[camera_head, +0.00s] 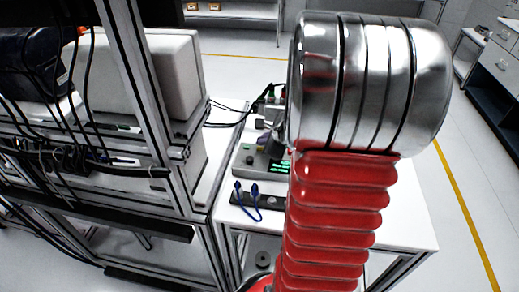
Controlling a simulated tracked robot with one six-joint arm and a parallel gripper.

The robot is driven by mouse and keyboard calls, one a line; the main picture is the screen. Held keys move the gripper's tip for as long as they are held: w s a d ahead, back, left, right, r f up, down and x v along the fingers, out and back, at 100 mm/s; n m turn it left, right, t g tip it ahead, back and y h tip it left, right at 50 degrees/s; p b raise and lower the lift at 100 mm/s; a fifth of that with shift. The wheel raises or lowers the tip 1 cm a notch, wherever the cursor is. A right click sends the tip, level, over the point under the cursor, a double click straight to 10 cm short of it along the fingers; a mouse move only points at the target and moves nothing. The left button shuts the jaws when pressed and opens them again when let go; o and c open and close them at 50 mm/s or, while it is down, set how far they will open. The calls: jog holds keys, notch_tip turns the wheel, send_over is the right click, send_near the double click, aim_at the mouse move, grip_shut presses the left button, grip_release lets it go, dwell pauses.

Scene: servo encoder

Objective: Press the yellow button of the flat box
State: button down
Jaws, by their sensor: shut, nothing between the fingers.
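The flat box (247,161) is a pale grey-green case on the white table, left of my arm, with a lit green display (279,172) partly covered by my arm. A small yellowish spot (262,148) on its top may be the yellow button, but it is too small to be sure. My gripper (275,149) shows only as a small grey tip beside my arm's silver end, over or close to the box. It is shut and holds nothing. I cannot tell whether it touches the box.
The white table (408,222) is bare right of my arm. A dark socket strip (270,212) with blue plugs lies in front of the box. Small devices and black cables stand behind it. A metal frame rack (160,120) with equipment stands close on the left.

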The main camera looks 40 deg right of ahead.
jog(key=shift+f, duration=0.1)
jog(key=shift+f, duration=0.25)
jog(key=shift+f, duration=0.45)
dwell(1.1)
jog(key=shift+r, duration=0.85)
notch_tip(320, 180, up, 5)
jog(key=shift+r, duration=0.1)
dwell(0.6)
jog(key=shift+w, duration=0.1)
dwell(0.8)
